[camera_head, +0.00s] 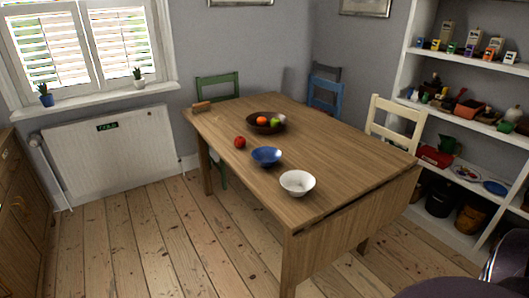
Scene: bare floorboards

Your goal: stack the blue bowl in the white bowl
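The blue bowl (267,157) stands upright on the wooden table (310,150), near its front left edge. The white bowl (297,183) stands upright on the same table, nearer to me and a little to the right of the blue bowl. The two bowls are apart, with a small gap of bare wood between them. The inside of the white bowl looks empty. Neither of my grippers shows in the head view.
A red apple (240,142) lies behind the blue bowl, and a brown fruit bowl (267,123) stands farther back. Chairs surround the table, including a cream one (396,122). Shelves (460,75) fill the right. Floorboards (150,235) are clear at front left.

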